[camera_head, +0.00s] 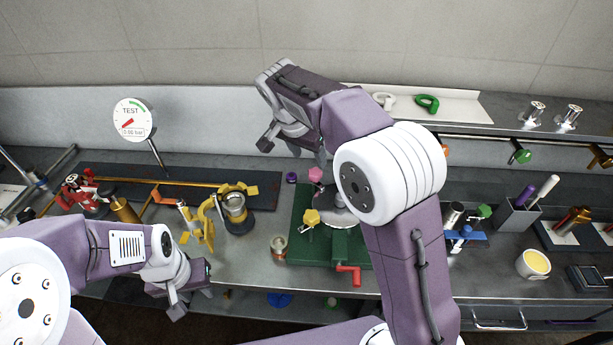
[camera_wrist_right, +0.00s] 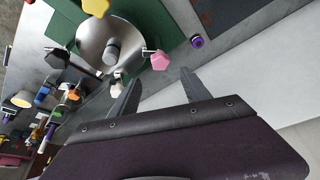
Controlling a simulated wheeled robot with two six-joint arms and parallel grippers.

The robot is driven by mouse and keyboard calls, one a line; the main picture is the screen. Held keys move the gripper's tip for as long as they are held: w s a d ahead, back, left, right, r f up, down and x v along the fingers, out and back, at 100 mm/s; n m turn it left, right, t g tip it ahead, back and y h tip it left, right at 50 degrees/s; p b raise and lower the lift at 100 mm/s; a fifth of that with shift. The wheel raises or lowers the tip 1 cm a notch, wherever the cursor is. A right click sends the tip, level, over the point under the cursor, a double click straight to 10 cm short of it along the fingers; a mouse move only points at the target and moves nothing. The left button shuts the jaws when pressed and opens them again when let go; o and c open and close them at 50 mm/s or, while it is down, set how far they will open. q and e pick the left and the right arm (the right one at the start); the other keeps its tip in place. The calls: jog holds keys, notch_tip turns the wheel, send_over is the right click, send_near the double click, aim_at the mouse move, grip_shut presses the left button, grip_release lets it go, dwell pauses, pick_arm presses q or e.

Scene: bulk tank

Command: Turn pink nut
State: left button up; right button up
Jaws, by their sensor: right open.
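The pink nut (camera_head: 315,174) stands at the back edge of a round steel lid on the green base, just below my right gripper (camera_head: 292,150) in the head view. In the right wrist view the pink nut (camera_wrist_right: 159,61) lies just beyond and between the tips of my right gripper (camera_wrist_right: 160,77). That gripper is open and empty, apart from the nut as far as I can tell. A yellow nut (camera_head: 311,217) is on the lid's near side; the steel lid (camera_wrist_right: 90,45) shows in the wrist view. My left gripper (camera_head: 180,298) hangs by the bench's front edge; its jaw opening is unclear.
A purple nut (camera_head: 291,177) lies left of the green base (camera_head: 300,250). A red handle (camera_head: 349,271) sticks out in front. A glass jar (camera_head: 279,245) and a yellow clamp (camera_head: 205,222) stand to the left. My right arm hides part of the lid in the head view.

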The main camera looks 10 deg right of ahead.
aim_at(315, 172)
jog(key=x, duration=0.9)
jog(key=shift+c, duration=0.5)
grip_shut()
